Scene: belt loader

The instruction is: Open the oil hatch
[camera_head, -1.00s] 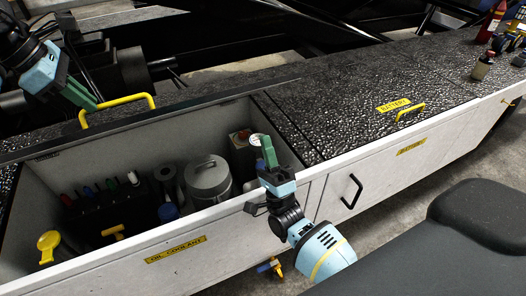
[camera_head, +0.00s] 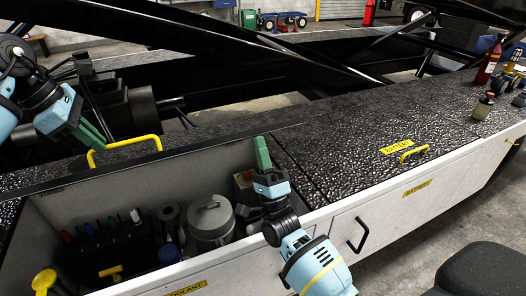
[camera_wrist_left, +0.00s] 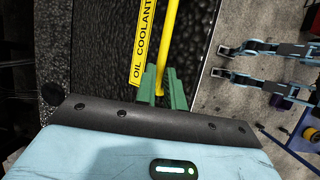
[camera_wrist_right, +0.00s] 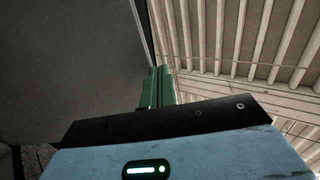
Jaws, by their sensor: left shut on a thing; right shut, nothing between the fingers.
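The oil hatch lid (camera_head: 165,160) is raised, its pale underside facing the open compartment. Its yellow handle (camera_head: 125,144) shows behind the lid's upper edge. In the left wrist view, the handle (camera_wrist_left: 169,45) stands beside the yellow OIL COOLANT label (camera_wrist_left: 143,40) on the black textured lid face. My left gripper (camera_head: 101,142), also in the left wrist view (camera_wrist_left: 162,88), is shut on the handle. My right gripper (camera_head: 262,152) is shut and empty, green fingers upward near the lid's right end. In the right wrist view its fingers (camera_wrist_right: 160,85) overlap the grey panel's edge; contact is unclear.
The compartment holds a grey canister (camera_head: 210,222), several bottles and yellow-handled items (camera_head: 44,282). The closed battery hatch (camera_head: 345,165), with a yellow handle (camera_head: 413,152), lies to the right.

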